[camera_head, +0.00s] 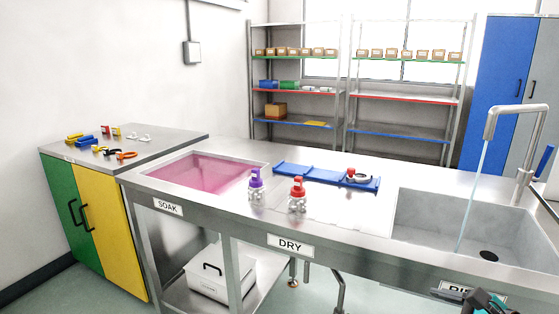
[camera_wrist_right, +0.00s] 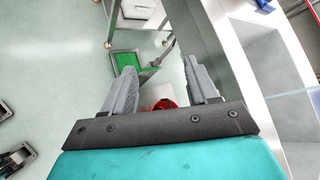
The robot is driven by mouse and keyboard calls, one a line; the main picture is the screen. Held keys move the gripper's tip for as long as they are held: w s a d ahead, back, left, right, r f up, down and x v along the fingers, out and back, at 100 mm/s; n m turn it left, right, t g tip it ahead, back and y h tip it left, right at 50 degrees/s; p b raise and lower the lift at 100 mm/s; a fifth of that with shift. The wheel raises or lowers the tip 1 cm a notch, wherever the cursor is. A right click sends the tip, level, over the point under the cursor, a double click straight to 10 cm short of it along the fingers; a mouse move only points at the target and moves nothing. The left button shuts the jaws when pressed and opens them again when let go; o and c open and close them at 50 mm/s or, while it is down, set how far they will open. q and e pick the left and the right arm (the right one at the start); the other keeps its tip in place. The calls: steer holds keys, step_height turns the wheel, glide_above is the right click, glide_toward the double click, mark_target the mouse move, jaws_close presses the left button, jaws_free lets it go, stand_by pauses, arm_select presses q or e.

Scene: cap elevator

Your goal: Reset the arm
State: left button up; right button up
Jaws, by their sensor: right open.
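My right gripper (camera_wrist_right: 158,72) shows in the right wrist view with its two grey fingers apart and nothing held between them. It hangs below bench height, beside the steel frame, over the pale green floor. In the head view only a dark and teal part of my right arm (camera_head: 484,302) shows at the bottom right edge, in front of the sink end of the bench. My left gripper is not in view.
The steel bench has a pink soak basin (camera_head: 205,172), a purple-capped bottle (camera_head: 256,185), a red-capped bottle (camera_head: 297,195), a blue tray (camera_head: 318,176) and a sink (camera_head: 470,226) with running tap (camera_head: 489,128). A red round object (camera_wrist_right: 164,104) lies below the fingers.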

steer(key=s+a+f+n+h, duration=0.2)
steer(key=s+a+f+n, duration=0.4)
steer(key=n, duration=0.6)
steer(key=s+a+f+n+h, duration=0.1)
steer(key=s+a+f+n, duration=0.5)
steer(key=s+f+n, duration=0.4)
steer(key=s+n, duration=0.1)
steer(key=n, duration=0.1)
steer(key=shift+s+a+f+n+h, duration=0.15)
steer(key=shift+s+a+n+h, duration=0.1)
steer(key=shift+a+n+h, duration=0.15)
